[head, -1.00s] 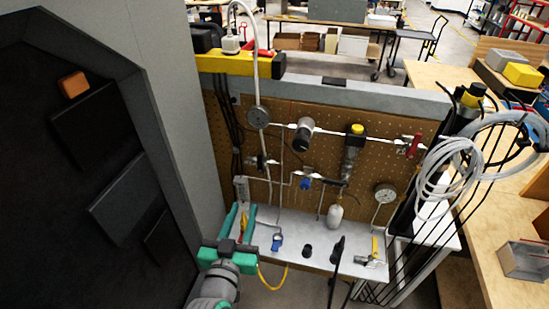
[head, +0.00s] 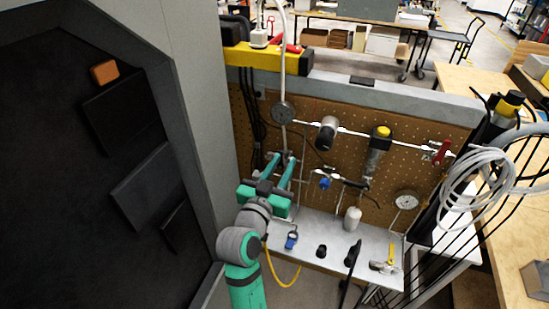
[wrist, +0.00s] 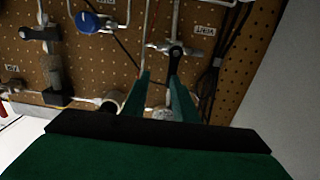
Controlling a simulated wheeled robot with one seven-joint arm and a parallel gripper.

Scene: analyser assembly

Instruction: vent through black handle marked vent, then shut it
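The black handle (wrist: 176,51) shows in the wrist view on a fitting of the brown pegboard, beside a small label that reads VENT (wrist: 201,30). My gripper (wrist: 158,76) is in front of the pegboard with its two green fingers apart and nothing visibly held. The handle lies just beyond the right fingertip in that view; I cannot tell whether they touch. In the head view my gripper (head: 281,159) reaches to the left part of the pegboard and its fingers partly cover the handle's area.
A blue-handled valve (head: 325,183) sits right of my gripper, with a round gauge (head: 284,112) above. Black cables (head: 251,115) run down the board's left side. A grey metal shelf (head: 335,245) with small parts lies below. A tall grey cabinet (head: 195,110) stands left.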

